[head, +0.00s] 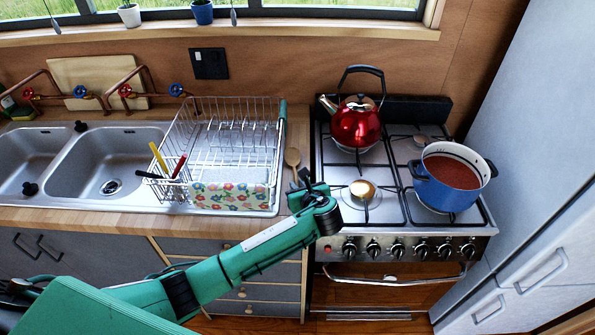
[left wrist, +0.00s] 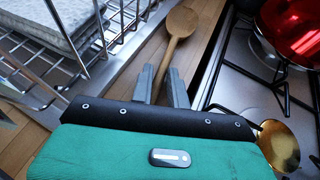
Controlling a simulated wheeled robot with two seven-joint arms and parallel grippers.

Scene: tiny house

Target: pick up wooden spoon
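The wooden spoon (head: 292,158) lies on the narrow strip of wooden counter between the dish rack and the stove. In the left wrist view its round bowl (left wrist: 181,22) points away from me, and its handle runs back between my fingers. My left gripper (head: 301,186) is at the handle end of the spoon. In the left wrist view the two grey fingers of the left gripper (left wrist: 161,75) are apart, one on each side of the handle, with gaps beside it. The handle's near end is hidden behind the gripper body. My right gripper is in neither view.
The wire dish rack (head: 225,135) with utensils stands close on the left, by the double sink (head: 110,160). On the right, the stove (head: 400,215) holds a red kettle (head: 356,124), a blue pot (head: 449,185) and a small golden dish-like object (head: 362,188).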

